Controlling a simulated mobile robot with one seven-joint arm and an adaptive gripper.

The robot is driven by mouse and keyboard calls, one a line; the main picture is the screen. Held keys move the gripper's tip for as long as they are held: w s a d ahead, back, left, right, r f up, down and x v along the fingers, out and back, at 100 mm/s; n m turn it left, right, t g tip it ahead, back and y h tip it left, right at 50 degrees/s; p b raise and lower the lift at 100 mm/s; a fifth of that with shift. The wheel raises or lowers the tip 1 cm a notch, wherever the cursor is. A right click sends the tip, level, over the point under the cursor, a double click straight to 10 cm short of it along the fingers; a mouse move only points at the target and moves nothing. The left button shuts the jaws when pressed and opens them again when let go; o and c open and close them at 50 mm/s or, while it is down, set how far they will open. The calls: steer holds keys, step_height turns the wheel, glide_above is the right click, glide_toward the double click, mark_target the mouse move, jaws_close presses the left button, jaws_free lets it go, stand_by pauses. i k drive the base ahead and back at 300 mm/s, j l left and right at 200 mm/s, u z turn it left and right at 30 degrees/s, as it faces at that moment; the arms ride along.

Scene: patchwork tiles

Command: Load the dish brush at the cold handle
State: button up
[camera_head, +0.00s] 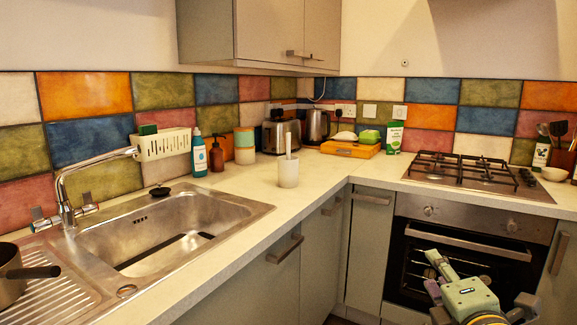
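A pale upright stick (288,146), which looks like the dish brush's handle, stands in a white cup (288,173) on the counter right of the sink. Its lower end is hidden in the cup. The chrome tap (62,190) stands behind the sink, with one handle (40,219) on its left and one handle (86,204) on its right. The marks are too small to tell which is cold. My gripper (438,268) is at the lower right, in front of the oven and far from both.
The steel sink (240,209) is empty, with a dark pot (12,272) on its drainer. A white caddy (163,145) hangs above it. Bottles, a toaster (281,136), a kettle (316,126) and an orange tray (350,150) line the back. The counter around the cup is clear.

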mark_target(40, 222)
steer(key=u, duration=1.25)
